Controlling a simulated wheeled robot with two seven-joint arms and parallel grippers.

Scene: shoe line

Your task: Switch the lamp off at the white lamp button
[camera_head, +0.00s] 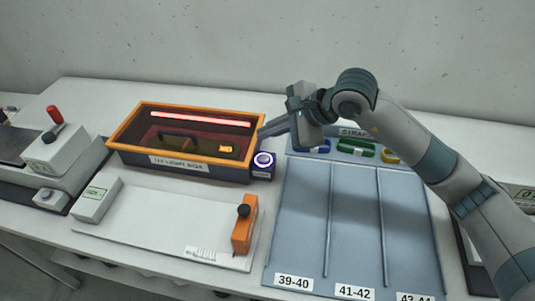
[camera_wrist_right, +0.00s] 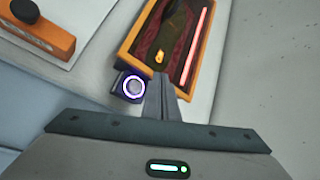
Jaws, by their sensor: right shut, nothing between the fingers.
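The white lamp button (camera_head: 263,160) sits on a small dark box at the right front corner of the orange-framed lamp box (camera_head: 185,173). The button has a lit ring. It also shows in the right wrist view (camera_wrist_right: 133,88), just left of my right fingers. A red lamp tube (camera_head: 202,119) glows inside the lamp box. My right gripper (camera_head: 264,132) is shut and empty. Its fingertips are above and behind the button in the head view, near the box's right end; whether they touch anything I cannot tell. My left gripper is not in view.
A blue-grey sorting tray (camera_head: 305,215) with size labels and coloured straps lies to the right. A white board with an orange clamp (camera_head: 245,226) is in front of the lamp box. A grey machine with a red lever (camera_head: 55,115) stands at left.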

